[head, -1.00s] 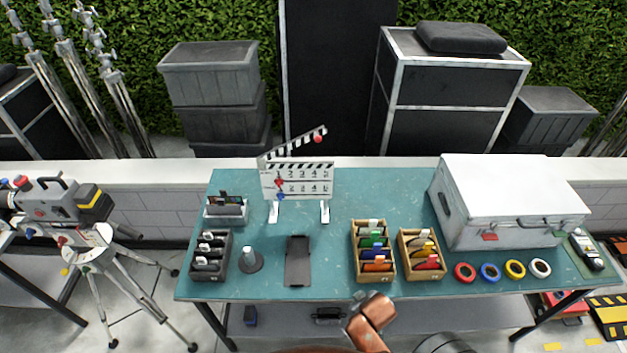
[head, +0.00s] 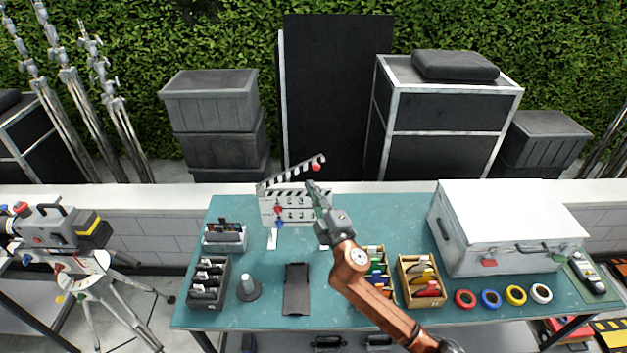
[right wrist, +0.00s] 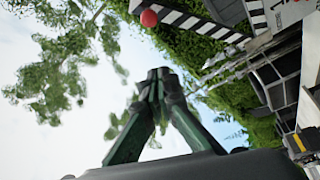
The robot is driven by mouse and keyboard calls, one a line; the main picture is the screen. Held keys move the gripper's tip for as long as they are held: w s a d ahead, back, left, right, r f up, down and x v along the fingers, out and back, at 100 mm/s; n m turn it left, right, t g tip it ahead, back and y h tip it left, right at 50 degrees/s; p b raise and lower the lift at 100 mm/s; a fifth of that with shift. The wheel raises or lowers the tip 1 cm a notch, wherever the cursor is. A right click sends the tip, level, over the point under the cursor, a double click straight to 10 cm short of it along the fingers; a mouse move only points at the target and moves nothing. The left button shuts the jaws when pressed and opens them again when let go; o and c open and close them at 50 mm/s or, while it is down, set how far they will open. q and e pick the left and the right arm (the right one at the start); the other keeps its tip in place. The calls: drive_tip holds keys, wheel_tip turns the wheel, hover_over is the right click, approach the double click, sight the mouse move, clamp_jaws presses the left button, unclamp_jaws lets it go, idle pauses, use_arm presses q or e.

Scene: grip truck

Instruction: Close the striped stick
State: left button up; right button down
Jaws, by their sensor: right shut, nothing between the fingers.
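The clapperboard (head: 291,209) stands upright at the back of the teal table, on white feet. Its striped stick (head: 292,173) is raised at an angle, hinged at the left, with a red ball (head: 316,166) near its free right end. The stick and red ball also show at the top of the right wrist view (right wrist: 190,20). My right gripper (head: 312,187) is shut and empty, in front of the board's right part and below the stick's free end. It hides part of the board's numbers. In the right wrist view its fingertips (right wrist: 158,75) meet. My left gripper is not in view.
The table (head: 400,210) holds card boxes (head: 420,281), a black tray (head: 208,282), a round stand (head: 247,290) and a dark flat plate (head: 296,288). A large white case (head: 510,230) and colored tape rolls (head: 490,299) are at the right.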

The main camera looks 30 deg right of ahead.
drive_tip(key=p+x, duration=0.2)
drive_tip(key=x, duration=0.8)
drive_tip(key=s+d+f, duration=0.2)
drive_tip(key=d, duration=0.1)
drive_tip(key=shift+d, duration=0.1)
drive_tip(key=shift+s, duration=0.1)
drive_tip(key=m+t+h+b, duration=0.1)
drive_tip(key=m+h+b, duration=0.5)
drive_tip(key=b, duration=1.4)
approach(300, 166)
drive_tip(key=d+f+m+y, duration=0.2)
drive_tip(key=d+f, duration=0.3)
drive_tip(key=d, duration=0.2)
drive_tip(key=shift+d+f, duration=0.15)
drive_tip(key=shift+f, duration=0.1)
drive_tip(key=shift+s, duration=0.1)
